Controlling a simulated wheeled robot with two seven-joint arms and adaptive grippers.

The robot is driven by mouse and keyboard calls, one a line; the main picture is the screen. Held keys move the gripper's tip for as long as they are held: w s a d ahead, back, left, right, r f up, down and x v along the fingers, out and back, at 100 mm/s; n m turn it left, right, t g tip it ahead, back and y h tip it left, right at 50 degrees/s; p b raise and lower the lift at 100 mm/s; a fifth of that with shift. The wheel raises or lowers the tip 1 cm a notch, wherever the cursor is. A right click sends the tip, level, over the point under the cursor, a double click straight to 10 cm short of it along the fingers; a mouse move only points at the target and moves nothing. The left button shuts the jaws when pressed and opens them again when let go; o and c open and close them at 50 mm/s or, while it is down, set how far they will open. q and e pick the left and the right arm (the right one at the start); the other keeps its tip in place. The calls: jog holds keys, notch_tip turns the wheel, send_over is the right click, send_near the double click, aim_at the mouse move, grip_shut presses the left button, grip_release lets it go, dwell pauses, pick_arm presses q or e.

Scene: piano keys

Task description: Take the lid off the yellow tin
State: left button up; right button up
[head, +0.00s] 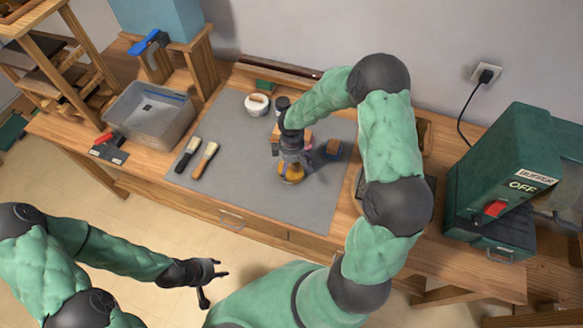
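The yellow tin (290,174) sits on the grey mat (238,190) near the middle of the bench. My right gripper (292,161) points down directly over the tin and covers much of its top. Its fingertips are at or very near the tin's top; the frame is too small to show whether they are closed on the lid. My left gripper (213,281) is open and empty, out in front of the bench and away from the tin.
Two brushes (204,160) lie left on the mat. A grey bin (150,115) is further left, a green buffer machine (515,170) right.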

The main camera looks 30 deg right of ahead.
jog(key=c, duration=1.4)
jog(key=shift+s+a, duration=0.1)
jog(key=shift+s, duration=0.05)
jog(key=shift+c, duration=1)
jog(key=shift+s, duration=0.1)
jog(key=shift+c, duration=0.2)
